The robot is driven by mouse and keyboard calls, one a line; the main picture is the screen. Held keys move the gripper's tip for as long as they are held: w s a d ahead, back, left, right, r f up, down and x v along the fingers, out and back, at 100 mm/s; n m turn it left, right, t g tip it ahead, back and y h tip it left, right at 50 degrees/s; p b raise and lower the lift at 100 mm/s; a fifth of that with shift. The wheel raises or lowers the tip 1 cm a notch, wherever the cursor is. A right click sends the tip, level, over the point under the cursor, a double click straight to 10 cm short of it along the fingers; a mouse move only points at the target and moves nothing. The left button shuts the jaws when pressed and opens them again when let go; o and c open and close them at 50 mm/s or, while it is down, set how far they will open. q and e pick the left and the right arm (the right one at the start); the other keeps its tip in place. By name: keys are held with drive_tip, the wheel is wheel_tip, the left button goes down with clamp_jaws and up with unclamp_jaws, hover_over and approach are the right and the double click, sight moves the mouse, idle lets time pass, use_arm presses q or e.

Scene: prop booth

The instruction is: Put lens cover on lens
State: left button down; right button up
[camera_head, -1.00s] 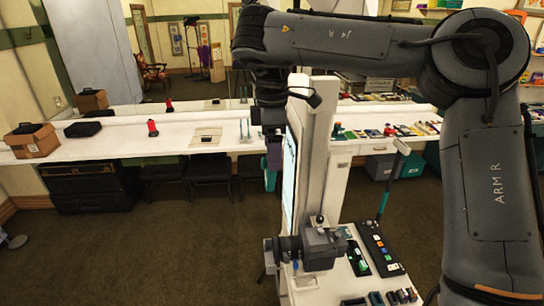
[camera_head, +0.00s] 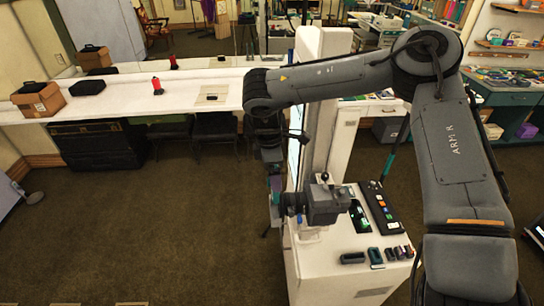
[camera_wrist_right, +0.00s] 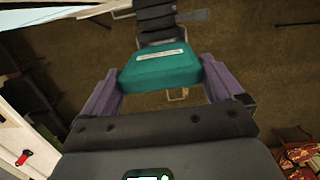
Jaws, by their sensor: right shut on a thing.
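The teal lens cover (camera_wrist_right: 160,68), with a pale label strip, sits between the purple fingers of my right gripper (camera_wrist_right: 163,82), which is shut on it. In the head view my right gripper (camera_head: 275,184) hangs at the left side of the cart, and the teal cover (camera_head: 277,198) shows small below its fingers. The grey camera (camera_head: 324,204) stands on the cart, its dark lens (camera_head: 290,203) facing left, close beside the cover. In the wrist view a dark ribbed part lies just beyond the cover; I cannot tell whether they touch. My left gripper is not in view.
The white cart (camera_head: 345,277) carries a black button panel (camera_head: 379,208) and several small dark blocks. A tall white panel (camera_head: 318,100) rises behind the camera. A long white counter (camera_head: 130,100) runs behind, with a cardboard box (camera_head: 38,99). The carpet left of the cart is clear.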

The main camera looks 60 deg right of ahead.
drive_tip(key=shift+s+f+b, duration=0.1)
drive_tip(key=shift+f+b, duration=0.55)
drive_tip(key=shift+f, duration=1.35)
drive_tip(key=shift+f+b, duration=0.15)
drive_tip(key=shift+b, duration=0.4)
drive_tip(key=shift+f+b, duration=0.2)
drive_tip(key=shift+b, duration=0.2)
drive_tip(key=shift+f, duration=0.15)
